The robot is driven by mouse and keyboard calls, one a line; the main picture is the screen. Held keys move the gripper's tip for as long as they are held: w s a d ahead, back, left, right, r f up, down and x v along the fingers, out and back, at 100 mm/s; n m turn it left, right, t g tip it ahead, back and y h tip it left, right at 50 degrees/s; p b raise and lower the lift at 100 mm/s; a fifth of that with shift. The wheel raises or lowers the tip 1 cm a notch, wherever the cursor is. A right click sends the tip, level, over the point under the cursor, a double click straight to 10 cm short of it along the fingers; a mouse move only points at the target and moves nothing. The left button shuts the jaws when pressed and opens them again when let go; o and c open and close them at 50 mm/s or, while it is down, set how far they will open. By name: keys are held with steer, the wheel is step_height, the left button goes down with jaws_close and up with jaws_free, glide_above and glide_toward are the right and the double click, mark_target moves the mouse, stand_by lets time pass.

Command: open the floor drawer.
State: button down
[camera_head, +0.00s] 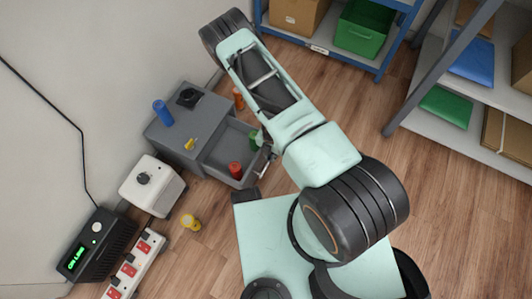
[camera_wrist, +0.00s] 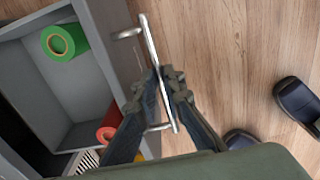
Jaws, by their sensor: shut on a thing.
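The grey floor drawer (camera_head: 222,152) stands pulled out from a low grey cabinet (camera_head: 205,118), its inside open to view. In the wrist view its front wall (camera_wrist: 112,32) carries a metal bar handle (camera_wrist: 150,42). My gripper (camera_wrist: 163,76) has its two dark fingers on either side of the bar and is shut on it, near the bar's middle. In the head view the gripper (camera_head: 267,147) is at the drawer front, mostly hidden by my arm. Inside the drawer are a green roll (camera_wrist: 60,43) and a red roll (camera_wrist: 109,127). A striped thing (camera_wrist: 86,160) is partly cut off.
A blue cylinder (camera_head: 163,113) and a black item (camera_head: 188,97) stand on the cabinet. An orange cylinder (camera_head: 238,98) is behind the drawer. A white box (camera_head: 152,186), a yellow roll (camera_head: 190,222) and a power strip (camera_head: 130,267) are nearby. Shelves (camera_head: 455,125) stand right, with clear wooden floor before them.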

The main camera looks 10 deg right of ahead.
steer(key=shift+s+d, duration=0.35)
steer(key=shift+d, duration=0.2)
steer(key=c, duration=2)
jaws_free()
step_height(320, 180, up, 12)
